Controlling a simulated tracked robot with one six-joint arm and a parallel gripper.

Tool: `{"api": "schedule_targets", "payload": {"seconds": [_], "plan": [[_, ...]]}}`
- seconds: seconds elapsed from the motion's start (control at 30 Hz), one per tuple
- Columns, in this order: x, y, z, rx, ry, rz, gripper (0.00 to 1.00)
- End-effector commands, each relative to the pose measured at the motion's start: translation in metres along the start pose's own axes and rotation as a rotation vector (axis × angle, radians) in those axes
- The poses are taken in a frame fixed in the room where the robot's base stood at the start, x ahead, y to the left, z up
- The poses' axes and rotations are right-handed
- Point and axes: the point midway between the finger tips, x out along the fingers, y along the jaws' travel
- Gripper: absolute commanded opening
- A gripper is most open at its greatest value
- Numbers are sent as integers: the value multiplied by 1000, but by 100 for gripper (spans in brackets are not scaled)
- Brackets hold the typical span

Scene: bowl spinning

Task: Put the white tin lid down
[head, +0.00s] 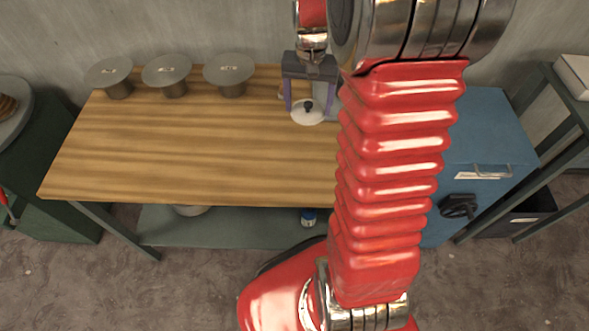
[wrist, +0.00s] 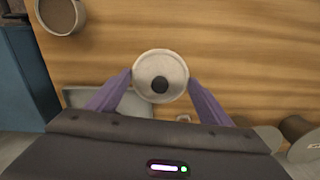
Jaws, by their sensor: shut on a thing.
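The white tin lid (head: 300,117) is a round white disc with a dark knob in its middle. It shows upright, knob up, at the back right of the wooden bench top. In the wrist view the lid (wrist: 160,58) sits between the two purple fingers of my gripper (wrist: 160,82), which touch its rim from both sides. My gripper (head: 307,106) is shut on the lid in the head view. Whether the lid touches the wood or hangs just above it, I cannot tell. My arm hides the bench to its right.
Three grey discs on short stems (head: 167,70) line the back left of the wooden bench (head: 200,140). A blue cabinet (head: 485,130) stands at the right. A brown-grey cup (wrist: 62,14) and a grey tray (wrist: 120,103) show near my gripper. The bench's middle and left are clear.

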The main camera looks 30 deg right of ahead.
Motion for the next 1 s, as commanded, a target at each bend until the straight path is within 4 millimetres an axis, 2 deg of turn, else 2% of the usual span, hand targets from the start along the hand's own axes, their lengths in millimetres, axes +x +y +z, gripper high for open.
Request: {"api": "schedule_targets", "payload": {"seconds": [0.03,0.3,0.53,0.7,1.0], "plan": [[3,-19,0,-58,-1,0,52],[15,-112,7,-358,-1,0,52],[26,-182,26,-584,0,0,52],[30,-206,34,-663,0,0,52],[31,-208,35,-671,1,0,52]]}}
